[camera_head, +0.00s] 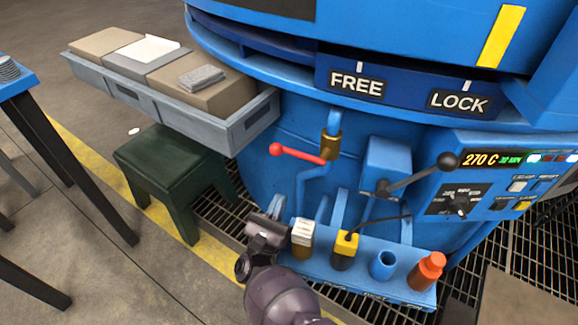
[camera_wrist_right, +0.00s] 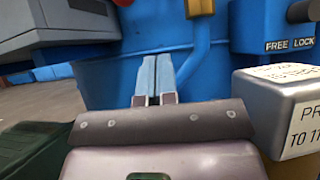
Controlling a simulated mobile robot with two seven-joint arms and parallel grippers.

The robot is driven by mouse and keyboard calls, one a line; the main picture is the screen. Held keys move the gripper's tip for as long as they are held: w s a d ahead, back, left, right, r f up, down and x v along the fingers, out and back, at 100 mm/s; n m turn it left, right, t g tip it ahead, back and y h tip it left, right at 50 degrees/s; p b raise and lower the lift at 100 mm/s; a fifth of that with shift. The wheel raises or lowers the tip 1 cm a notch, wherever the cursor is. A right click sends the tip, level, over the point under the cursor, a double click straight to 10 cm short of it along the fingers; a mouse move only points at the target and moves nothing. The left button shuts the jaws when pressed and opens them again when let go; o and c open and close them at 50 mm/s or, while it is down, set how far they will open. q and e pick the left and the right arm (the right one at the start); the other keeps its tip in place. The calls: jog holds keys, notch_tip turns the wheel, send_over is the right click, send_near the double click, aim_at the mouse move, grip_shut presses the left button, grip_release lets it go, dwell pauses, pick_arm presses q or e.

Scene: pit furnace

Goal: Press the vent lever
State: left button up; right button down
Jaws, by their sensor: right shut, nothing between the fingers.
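A lever with a red handle (camera_head: 297,152) sticks out to the left from a brass valve (camera_head: 330,147) on a blue pipe at the furnace front; I take it to be the vent lever. My left gripper is not in view.
A blue rack (camera_head: 345,275) with a white-topped block (camera_head: 303,232), a yellow block (camera_head: 344,245) and an orange-capped item (camera_head: 428,270) is right of my gripper. A black-knobbed lever (camera_head: 425,175) stands further right. A grey tray (camera_head: 230,135) and green stool (camera_head: 170,160) are left.

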jog(key=w+d+r, duration=0.2)
jog(key=w+r, duration=0.2)
jog(key=r, duration=0.3)
jog(key=shift+w+d, duration=0.3)
jog(key=shift+w, duration=0.1)
jog(key=shift+d, duration=0.1)
